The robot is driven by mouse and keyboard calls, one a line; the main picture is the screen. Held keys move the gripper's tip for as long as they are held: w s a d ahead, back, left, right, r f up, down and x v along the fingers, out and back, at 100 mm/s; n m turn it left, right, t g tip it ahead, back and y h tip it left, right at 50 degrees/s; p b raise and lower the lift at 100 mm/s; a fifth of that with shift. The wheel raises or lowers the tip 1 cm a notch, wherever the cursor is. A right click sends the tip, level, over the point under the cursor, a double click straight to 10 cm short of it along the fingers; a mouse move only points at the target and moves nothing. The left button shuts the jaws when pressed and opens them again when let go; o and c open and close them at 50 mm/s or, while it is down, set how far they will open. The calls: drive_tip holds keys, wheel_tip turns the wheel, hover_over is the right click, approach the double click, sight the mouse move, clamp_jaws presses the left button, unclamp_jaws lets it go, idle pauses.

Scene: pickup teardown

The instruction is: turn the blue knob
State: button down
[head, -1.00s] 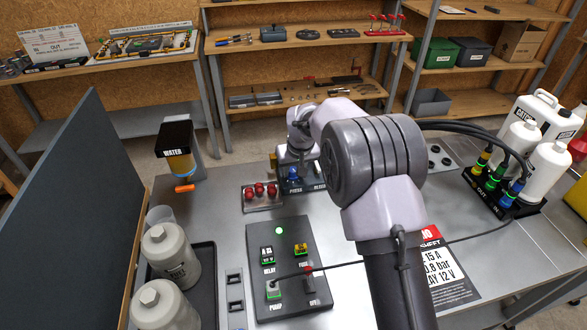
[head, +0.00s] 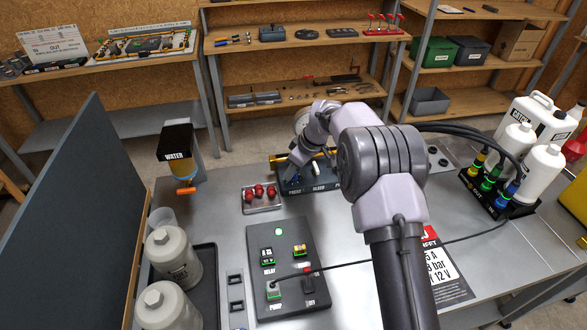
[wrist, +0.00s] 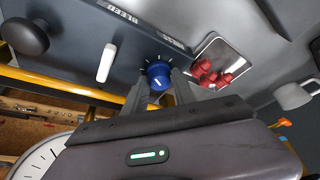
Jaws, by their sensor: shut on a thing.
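The blue knob (wrist: 158,76) sits on the dark panel (wrist: 100,40) in the wrist view, with tick marks around it and a white pointer line on its face. My gripper (wrist: 160,92) is shut on the knob, one finger on each side of it. In the head view my gripper (head: 293,178) is at the left end of the dark panel (head: 320,186), by the PRESS label, and mostly hides the knob.
A white lever (wrist: 106,63) and a black knob (wrist: 28,37) stand on the same panel. A tray of red knobs (head: 261,198) lies just left of it. The relay board (head: 290,232) is nearer, and the water dispenser (head: 178,150) stands at the left.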

drive_tip(key=shift+n+g, duration=0.3)
drive_tip(key=shift+n, duration=0.3)
drive_tip(key=c, duration=1)
unclamp_jaws()
drive_tip(key=shift+c, duration=0.2)
drive_tip(key=p+v, duration=0.4)
drive_tip(key=v, duration=1.3)
drive_tip(key=shift+d+r, duration=0.15)
